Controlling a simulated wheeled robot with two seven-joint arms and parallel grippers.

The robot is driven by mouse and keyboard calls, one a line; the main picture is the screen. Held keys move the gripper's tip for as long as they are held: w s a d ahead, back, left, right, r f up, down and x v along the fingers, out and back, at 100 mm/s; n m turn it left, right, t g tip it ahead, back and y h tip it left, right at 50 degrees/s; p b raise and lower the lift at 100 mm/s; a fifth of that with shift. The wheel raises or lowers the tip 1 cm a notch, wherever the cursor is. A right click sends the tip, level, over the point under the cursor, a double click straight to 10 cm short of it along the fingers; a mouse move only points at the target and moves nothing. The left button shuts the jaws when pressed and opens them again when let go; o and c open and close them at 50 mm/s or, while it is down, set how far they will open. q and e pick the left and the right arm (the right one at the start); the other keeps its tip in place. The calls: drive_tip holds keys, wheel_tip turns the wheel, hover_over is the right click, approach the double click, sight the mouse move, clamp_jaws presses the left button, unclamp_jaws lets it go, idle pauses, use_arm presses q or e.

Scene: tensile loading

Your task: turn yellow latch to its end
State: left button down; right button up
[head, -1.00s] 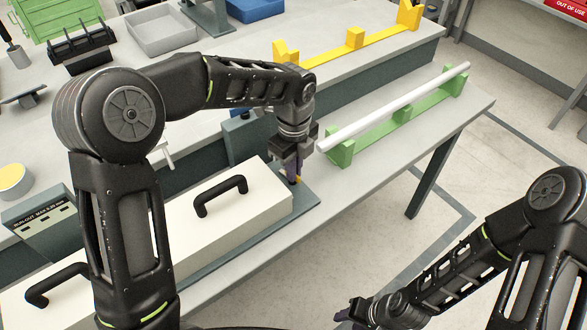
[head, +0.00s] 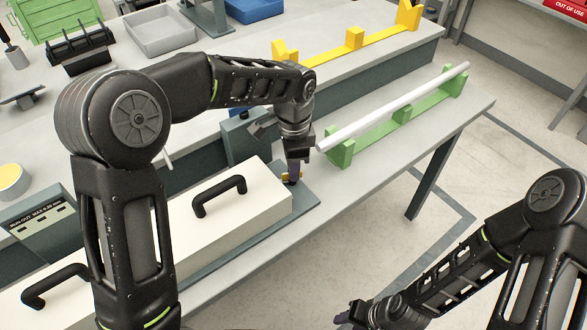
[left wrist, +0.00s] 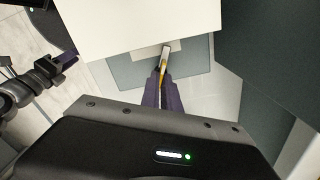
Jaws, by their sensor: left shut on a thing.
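The yellow latch (head: 291,177) is at the right end of the white box (head: 235,215), which sits on a grey base plate. My left gripper (head: 292,178) points down over the latch and is shut on it. In the left wrist view the latch (left wrist: 164,58) shows as a thin yellow and metallic strip between the closed fingertips (left wrist: 161,72), close to the white box edge. The fingers hide much of the latch, so its exact angle is hard to tell. My right gripper (head: 350,317) is low at the bottom of the head view, away from the box; its jaws are unclear.
A white rod lies on a green rack (head: 403,113) right of the left gripper. A yellow rack (head: 355,38) stands on the raised bench behind. Black handles (head: 219,196) rise from the white box. A grey post (head: 243,138) stands behind the latch.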

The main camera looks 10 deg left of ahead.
use_arm(q)
drive_tip(key=n, duration=0.5)
drive_tip(key=shift+w, duration=0.1)
idle(0.4)
drive_tip(key=c, duration=1.6)
unclamp_jaws()
drive_tip(key=shift+r, duration=0.15)
wheel_tip(320, 180, up, 8)
drive_tip(key=shift+f, duration=0.2)
drive_tip(key=shift+r, duration=0.1)
